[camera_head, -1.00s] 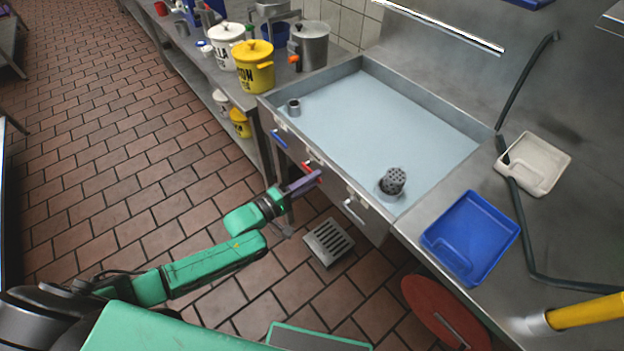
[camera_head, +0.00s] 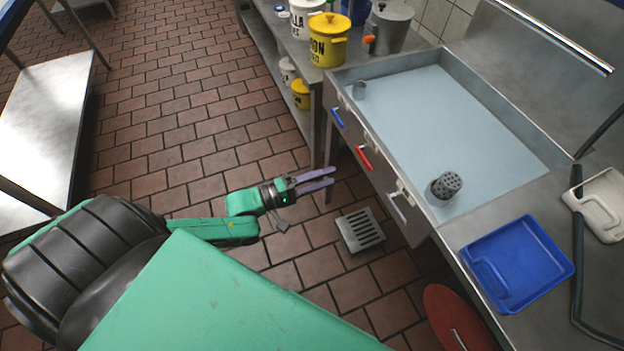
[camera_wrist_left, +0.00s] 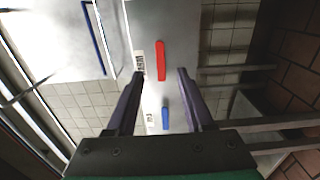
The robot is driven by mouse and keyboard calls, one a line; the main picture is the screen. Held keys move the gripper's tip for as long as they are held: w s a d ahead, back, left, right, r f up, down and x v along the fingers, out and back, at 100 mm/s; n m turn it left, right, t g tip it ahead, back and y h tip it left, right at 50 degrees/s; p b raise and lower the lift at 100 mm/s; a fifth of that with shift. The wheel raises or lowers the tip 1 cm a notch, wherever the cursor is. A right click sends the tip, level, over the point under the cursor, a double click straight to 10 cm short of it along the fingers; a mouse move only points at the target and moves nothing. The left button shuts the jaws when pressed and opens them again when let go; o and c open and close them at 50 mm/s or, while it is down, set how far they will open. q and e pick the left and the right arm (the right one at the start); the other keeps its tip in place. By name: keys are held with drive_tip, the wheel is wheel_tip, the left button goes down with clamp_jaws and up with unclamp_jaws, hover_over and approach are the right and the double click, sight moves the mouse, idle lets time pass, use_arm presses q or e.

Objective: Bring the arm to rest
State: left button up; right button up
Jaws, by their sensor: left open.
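My left gripper (camera_head: 333,178) is open and empty in the head view. Its two purple fingers are spread and point right toward the front of the sink unit. It is over the brick floor, apart from the unit as far as I can tell. In the left wrist view the fingers (camera_wrist_left: 160,75) are apart with nothing between them, and a red handle (camera_wrist_left: 160,60) and a blue handle (camera_wrist_left: 165,118) show on the front beyond. My right gripper is not in view.
The sink unit (camera_head: 545,150) has red (camera_head: 363,158) and blue (camera_head: 337,117) handles on its front. A blue tray (camera_head: 515,262) lies on the counter. A floor drain (camera_head: 361,231) is near my left gripper. A metal table (camera_head: 45,125) stands at left. Brick floor between is clear.

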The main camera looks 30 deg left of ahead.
use_arm(q)
drive_tip(key=v, duration=0.3)
drive_tip(key=shift+s+a, duration=0.25)
drive_tip(key=shift+s, duration=0.05)
drive_tip(key=s+a+f+m+g+y, duration=0.25)
drive_tip(key=a+f+y, duration=0.3)
drive_tip(key=f, duration=0.65)
drive_tip(key=s+a+f+m+g+y, duration=0.2)
drive_tip(key=a+f+m+y, duration=0.3)
drive_tip(key=f, duration=0.7)
drive_tip(key=s+d+f+m+g, duration=0.1)
drive_tip(key=s+f+g, duration=0.1)
drive_tip(key=s+f, duration=0.3)
drive_tip(key=s+d+f+m+g, duration=0.1)
drive_tip(key=s+f, duration=0.4)
drive_tip(key=s, duration=0.6)
drive_tip(key=s+d+f+m+g+y, duration=0.1)
drive_tip(key=s+d+f+m+g, duration=0.1)
drive_tip(key=s+f+g, duration=0.3)
drive_tip(key=s+m, duration=0.1)
drive_tip(key=s, duration=0.2)
